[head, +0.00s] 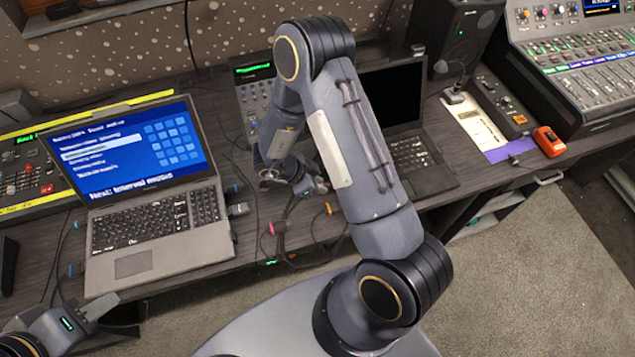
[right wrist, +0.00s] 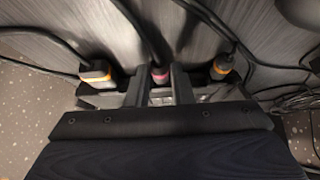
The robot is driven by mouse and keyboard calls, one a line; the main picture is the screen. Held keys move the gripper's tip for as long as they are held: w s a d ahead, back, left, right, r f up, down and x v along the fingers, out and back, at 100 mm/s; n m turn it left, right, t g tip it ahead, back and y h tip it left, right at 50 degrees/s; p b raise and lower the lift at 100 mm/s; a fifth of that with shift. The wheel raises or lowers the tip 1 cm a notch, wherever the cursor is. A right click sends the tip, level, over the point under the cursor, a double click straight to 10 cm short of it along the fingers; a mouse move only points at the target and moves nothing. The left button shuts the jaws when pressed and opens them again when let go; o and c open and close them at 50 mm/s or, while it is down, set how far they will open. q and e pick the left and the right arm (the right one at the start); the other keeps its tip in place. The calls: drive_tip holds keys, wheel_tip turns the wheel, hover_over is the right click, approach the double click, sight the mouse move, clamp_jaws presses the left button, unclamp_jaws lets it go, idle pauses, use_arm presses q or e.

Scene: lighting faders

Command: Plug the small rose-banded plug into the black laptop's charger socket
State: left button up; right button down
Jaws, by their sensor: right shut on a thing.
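The black laptop (head: 408,152) stands open on the desk, its screen dark and partly hidden behind my right arm. I cannot make out its charger socket. My right gripper (head: 283,178) is low over the desk, left of that laptop. In the right wrist view my right gripper (right wrist: 159,88) is shut on a rose-banded plug (right wrist: 159,75), whose dark cable runs up and away. Whether the plug touches anything below is hidden. My left gripper (head: 98,306) is near the desk's front edge at the lower left, apart from the plugs; its jaw opening is unclear.
Orange-banded plugs flank the held plug, one left (right wrist: 97,73) and one right (right wrist: 222,68). A grey laptop (head: 145,262) is on the left, a mixer (head: 590,80) and red device (head: 549,141) on the right.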

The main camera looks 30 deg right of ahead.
drive_tip(key=shift+d, duration=0.25)
drive_tip(key=c, duration=1.2)
unclamp_jaws()
drive_tip(key=shift+a+r, duration=0.1)
drive_tip(key=v, duration=0.7)
drive_tip(key=shift+a+r, duration=0.2)
drive_tip(key=shift+r, duration=0.05)
